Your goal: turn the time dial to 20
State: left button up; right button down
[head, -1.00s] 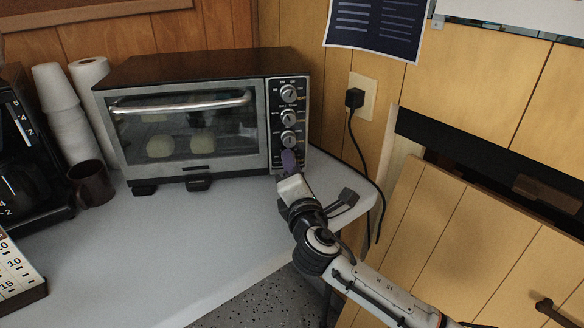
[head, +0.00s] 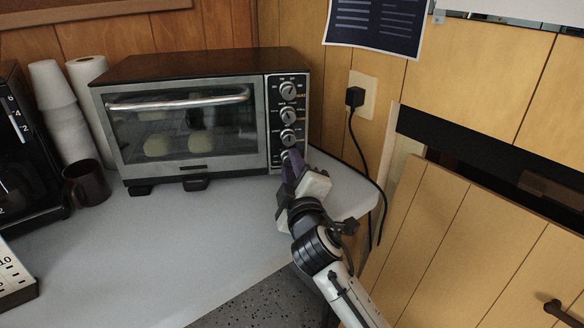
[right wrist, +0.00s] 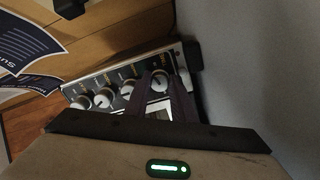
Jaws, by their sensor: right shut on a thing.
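The toaster oven (head: 180,75) stands on the counter, with a column of several round dials on its right-hand panel. The lowest one, the time dial (right wrist: 160,80), is at my right gripper (head: 291,160). In the right wrist view the dark purple fingers of this gripper (right wrist: 158,96) are on either side of that dial and shut on it. In the head view the fingers mostly hide the dial. Its scale and pointer are too small to read. My left gripper is in neither view.
A dark mug (head: 88,184), stacked white cups (head: 65,125) and a coffee maker (head: 25,150) are left of the oven. A black cord (head: 368,170) hangs from the wall outlet at right. The counter (head: 170,245) in front of the oven is clear.

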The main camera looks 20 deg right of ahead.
jog(key=shift+f+m, duration=0.1)
jog(key=shift+m, duration=0.9)
jog(key=c, duration=1.5)
grip_release()
jog(key=shift+a, duration=0.1)
